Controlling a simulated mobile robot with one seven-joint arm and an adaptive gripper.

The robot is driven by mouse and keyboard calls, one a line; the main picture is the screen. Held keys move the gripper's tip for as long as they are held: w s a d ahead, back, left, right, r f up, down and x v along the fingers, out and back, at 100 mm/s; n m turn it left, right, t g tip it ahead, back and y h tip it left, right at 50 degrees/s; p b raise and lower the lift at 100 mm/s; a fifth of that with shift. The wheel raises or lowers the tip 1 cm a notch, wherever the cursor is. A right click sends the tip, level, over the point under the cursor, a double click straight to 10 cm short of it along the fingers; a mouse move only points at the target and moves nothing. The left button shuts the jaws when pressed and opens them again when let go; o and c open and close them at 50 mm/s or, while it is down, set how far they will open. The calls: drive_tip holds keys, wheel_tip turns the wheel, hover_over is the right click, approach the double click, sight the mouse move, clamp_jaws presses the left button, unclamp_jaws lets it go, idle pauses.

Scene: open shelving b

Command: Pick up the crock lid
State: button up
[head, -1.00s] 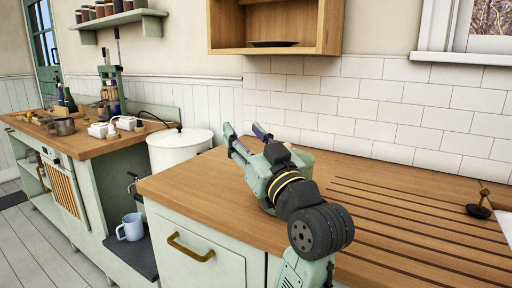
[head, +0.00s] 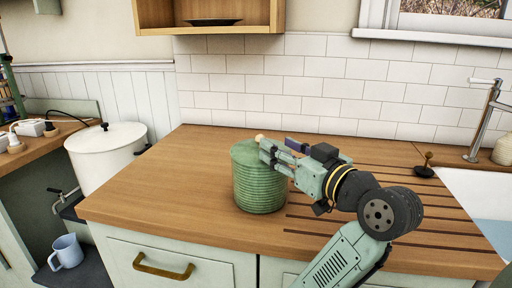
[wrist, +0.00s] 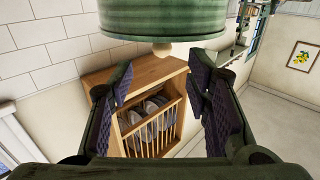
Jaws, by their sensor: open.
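A green ribbed crock (head: 259,187) stands upright on the wooden counter. Its green lid (head: 243,152) is on top, with a small pale round knob (head: 260,138). My gripper (head: 276,147) reaches in from the right at lid height, its fingers close to the knob. Whether a finger touches the lid cannot be told.
A white lidded pot (head: 105,155) stands left of the counter (head: 150,190). Drain grooves, a black plunger-like item (head: 424,170), the tap (head: 484,120) and the sink are on the right. A wall shelf (head: 270,18) hangs above. The counter left of the crock is clear.

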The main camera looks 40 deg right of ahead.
sight(261, 135)
drive_tip(key=shift+w+d, duration=0.1)
drive_tip(key=shift+w, duration=0.9)
drive_tip(key=w+p, duration=0.2)
drive_tip(key=w, duration=0.2)
drive_tip(key=shift+w+r, duration=0.15)
drive_tip(key=shift+r, duration=0.05)
drive_tip(key=shift+w+d+f, duration=0.1)
drive_tip(key=shift+w, duration=0.5)
drive_tip(key=shift+c, duration=0.3)
clamp_jaws()
